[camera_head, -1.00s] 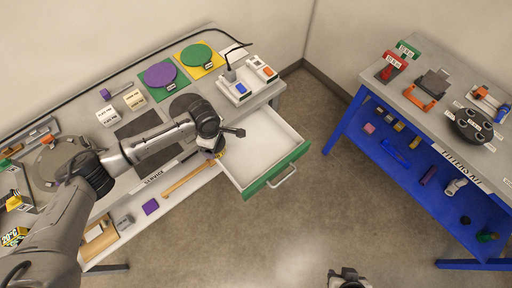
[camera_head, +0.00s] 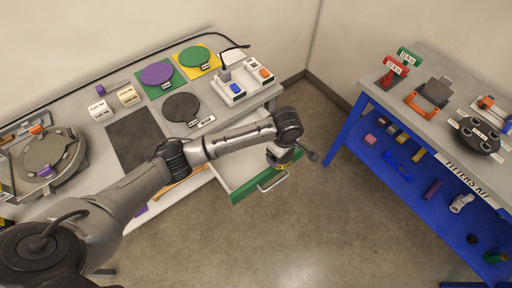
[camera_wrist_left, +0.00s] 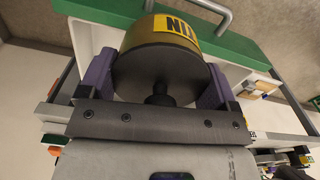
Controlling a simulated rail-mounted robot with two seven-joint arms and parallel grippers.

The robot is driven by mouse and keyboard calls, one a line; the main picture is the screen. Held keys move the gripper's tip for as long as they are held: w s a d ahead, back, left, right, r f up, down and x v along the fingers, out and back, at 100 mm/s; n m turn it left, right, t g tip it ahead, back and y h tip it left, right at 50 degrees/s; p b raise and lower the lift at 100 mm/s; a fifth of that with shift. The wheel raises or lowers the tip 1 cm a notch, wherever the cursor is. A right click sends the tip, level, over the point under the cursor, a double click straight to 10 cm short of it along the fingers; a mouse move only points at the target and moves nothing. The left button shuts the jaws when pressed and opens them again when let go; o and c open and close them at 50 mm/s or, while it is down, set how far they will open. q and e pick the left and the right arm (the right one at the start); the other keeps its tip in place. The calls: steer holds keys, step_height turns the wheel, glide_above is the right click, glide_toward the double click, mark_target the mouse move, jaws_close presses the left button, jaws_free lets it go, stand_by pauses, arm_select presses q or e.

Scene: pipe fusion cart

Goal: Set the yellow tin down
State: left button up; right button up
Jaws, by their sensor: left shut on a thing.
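The yellow tin (camera_wrist_left: 178,35) is a short cylinder with a dark end and a yellow band with black letters. My left gripper (camera_wrist_left: 160,80) is shut on it, with one purple finger on each side. In the head view, the tin (camera_head: 278,164) is partly hidden below the end of my left arm. My left gripper (camera_head: 282,154) is there over the front part of the open drawer. The picture does not show clearly whether the tin touches anything below. My right gripper is out of view.
The white drawer with a green front (camera_head: 266,184) stands open below the bench. A black disc (camera_head: 181,108), a purple disc (camera_head: 157,73) and a white switch box (camera_head: 243,83) are on the bench. A blue-legged table (camera_head: 440,110) stands right, across open floor.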

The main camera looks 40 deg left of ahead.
arm_select(q)
steer(key=shift+m, duration=0.3)
steer(key=shift+s+a+f, duration=0.1)
steer(key=shift+s+a, duration=0.05)
steer(key=shift+s, duration=0.05)
steer(key=shift+s+a+m, duration=0.15)
steer(key=shift+a+m, duration=0.15)
steer(key=b, duration=0.3)
glide_above(251, 156)
step_height(251, 156, down, 7)
steer(key=shift+a, duration=0.1)
steer(key=shift+f+b, duration=0.4)
steer(key=shift+f, duration=1.6)
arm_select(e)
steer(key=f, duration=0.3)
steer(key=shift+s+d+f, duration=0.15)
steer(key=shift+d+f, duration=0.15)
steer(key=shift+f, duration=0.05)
